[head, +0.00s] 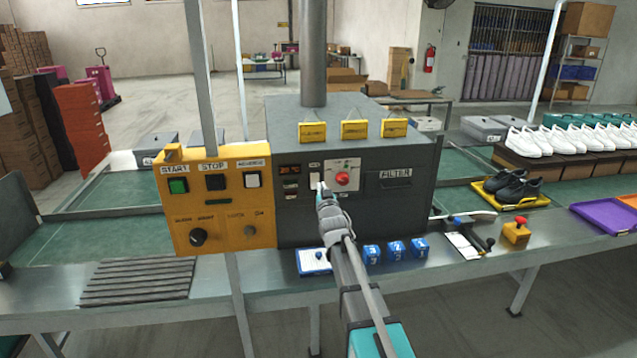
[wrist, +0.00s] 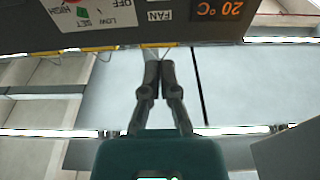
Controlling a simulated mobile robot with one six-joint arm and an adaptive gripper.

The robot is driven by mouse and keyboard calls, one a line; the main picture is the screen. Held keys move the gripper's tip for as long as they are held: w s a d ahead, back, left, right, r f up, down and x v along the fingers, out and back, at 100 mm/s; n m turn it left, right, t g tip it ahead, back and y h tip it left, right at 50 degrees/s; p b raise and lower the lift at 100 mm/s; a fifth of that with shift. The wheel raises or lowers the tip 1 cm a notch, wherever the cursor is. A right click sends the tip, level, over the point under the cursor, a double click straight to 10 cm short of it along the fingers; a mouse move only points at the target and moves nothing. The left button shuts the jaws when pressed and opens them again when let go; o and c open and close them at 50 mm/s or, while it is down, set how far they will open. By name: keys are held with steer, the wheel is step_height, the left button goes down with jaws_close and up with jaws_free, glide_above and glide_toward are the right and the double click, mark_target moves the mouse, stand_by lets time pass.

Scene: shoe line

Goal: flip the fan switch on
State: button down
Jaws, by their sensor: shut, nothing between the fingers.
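The fan switch (head: 315,178) is a small white rocker on the dark grey machine front (head: 290,222), under a small label and left of a red dial (head: 342,179). My gripper (head: 321,188) is shut and empty, its tips right at the switch's lower right in the head view. I cannot tell whether they touch it, or which way the rocker is set. In the wrist view the shut fingers (wrist: 158,64) point toward the panel, near the FAN label (wrist: 159,15). The switch itself does not show there.
A yellow control box (head: 220,212) with START and STOP buttons adjoins the machine at left. A red temperature display (head: 290,169) is left of the switch. Blue blocks (head: 396,249) stand on the bench below. A FILTER panel (head: 396,179) is at right.

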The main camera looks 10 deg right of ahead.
steer(key=shift+s+r, duration=0.15)
steer(key=shift+s, duration=0.75)
steer(key=shift+s+r, duration=0.15)
steer(key=shift+s, duration=0.7)
steer(key=s+f+g+p, duration=0.2)
steer(key=s+f+g, duration=0.9)
steer(key=s+f, duration=0.25)
steer(key=s+f+g, duration=0.2)
steer(key=s+g, duration=0.2)
steer(key=s, duration=0.6)
steer(key=s+a+f+g+p, duration=0.1)
steer(key=s+f+g, duration=0.2)
steer(key=s, duration=0.7)
steer(key=shift+s+a+f+g, duration=0.2)
steer(key=shift+a+g, duration=0.05)
steer(key=shift+g, duration=0.75)
steer(key=c, duration=1.3)
jaws_free()
steer(key=shift+c, duration=0.2)
